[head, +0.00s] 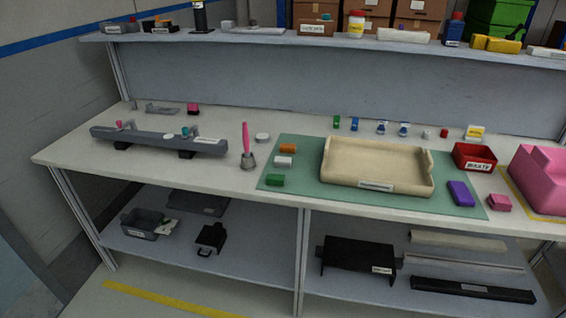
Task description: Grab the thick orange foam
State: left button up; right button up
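A small orange block (288,148), which looks like the orange foam, lies on the left part of the green mat (310,190). A white block (283,161) lies just in front of it, and a green block (275,180) lies nearer the mat's front edge. The beige tray (377,166) stands to the right of the blocks, apart from them. The orange block's thickness is hard to judge at this size. Neither of my grippers is in view.
A pink brush (247,150) stands in a holder left of the mat. A grey rail fixture (158,140) lies at the left. A red bin (474,157), purple block (461,193) and large pink block (541,178) are at the right. A loaded shelf (330,43) runs above the back.

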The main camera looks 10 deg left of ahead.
aim_at(285, 147)
jog(key=z, duration=0.45)
jog(key=j+z, duration=0.35)
jog(key=i+j+z, duration=0.1)
jog(key=j+z, duration=0.25)
jog(key=j, duration=0.15)
jog(key=j+z, duration=0.35)
jog(key=k+j, duration=0.05)
